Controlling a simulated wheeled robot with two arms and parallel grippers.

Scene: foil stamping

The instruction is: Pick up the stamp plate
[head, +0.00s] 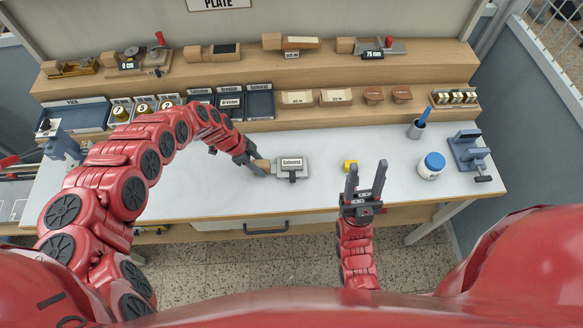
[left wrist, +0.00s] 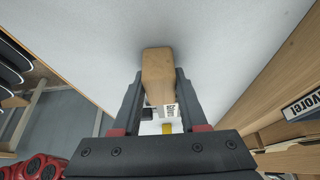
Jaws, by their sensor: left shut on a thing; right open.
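The stamp plate (head: 292,175) is a grey block with a white label that seems to read "Galvorst" and a wooden handle on its left. It is over the middle of the white worktop; I cannot tell if it touches it. My left gripper (head: 259,168) is shut on the wooden handle, which shows between its fingers in the left wrist view (left wrist: 157,75). The plate itself is mostly hidden there. My right gripper (head: 367,180) is open and empty, at the front edge of the worktop.
A small yellow block (head: 350,165) lies right of the plate. Shelves (head: 340,69) with trays and tools line the back. The worktop (head: 200,195) in front is clear.

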